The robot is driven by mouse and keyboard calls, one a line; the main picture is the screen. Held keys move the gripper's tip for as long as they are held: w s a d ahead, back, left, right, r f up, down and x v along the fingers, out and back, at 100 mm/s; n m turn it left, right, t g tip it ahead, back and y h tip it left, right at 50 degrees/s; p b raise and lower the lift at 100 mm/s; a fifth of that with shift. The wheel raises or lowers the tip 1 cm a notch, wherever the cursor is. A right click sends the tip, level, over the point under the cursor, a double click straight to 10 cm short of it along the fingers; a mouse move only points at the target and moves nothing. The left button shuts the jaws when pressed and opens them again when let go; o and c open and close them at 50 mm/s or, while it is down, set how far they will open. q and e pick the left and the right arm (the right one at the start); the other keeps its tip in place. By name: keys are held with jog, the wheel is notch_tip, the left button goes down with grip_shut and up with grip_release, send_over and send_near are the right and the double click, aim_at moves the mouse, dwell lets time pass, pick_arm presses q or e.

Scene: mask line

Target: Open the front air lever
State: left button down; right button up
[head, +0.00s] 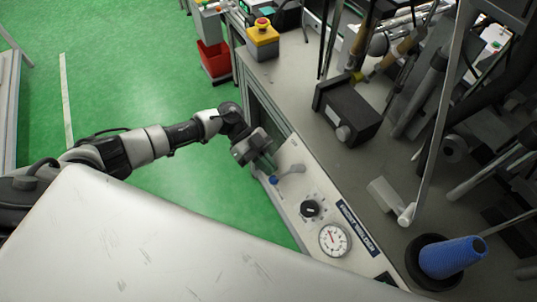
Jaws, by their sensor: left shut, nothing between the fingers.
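The front panel (322,216) of the machine bench carries a small lever with a blue end (273,180) near its far end. A grey-white fitting (292,170) sits right beside the blue end. My left gripper (265,160) is at the panel, just above and left of the blue end. It is shut with nothing held. I cannot tell whether its fingertips touch the lever. My right gripper is not in view.
A black knob (310,208) and a pressure gauge (334,240) sit on the panel nearer to me. A black box (346,112) and a blue thread cone (452,257) stand on the bench. A red bin (214,60) stands beyond. Green floor is clear at left.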

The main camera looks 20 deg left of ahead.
pick_arm(q)
jog(key=shift+s+d+f+n+t+h+p, duration=0.2)
jog(key=shift+s+f+n+t+h, duration=0.15)
jog(key=shift+n+h, duration=0.3)
jog(key=shift+s+d+f+n+t+h+p, duration=0.1)
jog(key=shift+s+d+n+t+h+p, duration=0.25)
jog(key=shift+n+h, duration=0.3)
jog(key=shift+s+a, duration=0.1)
jog(key=shift+a, duration=0.05)
jog(key=shift+a, duration=0.15)
jog(key=b+v, duration=0.3)
jog(key=v, duration=0.7)
jog(key=shift+a, duration=0.3)
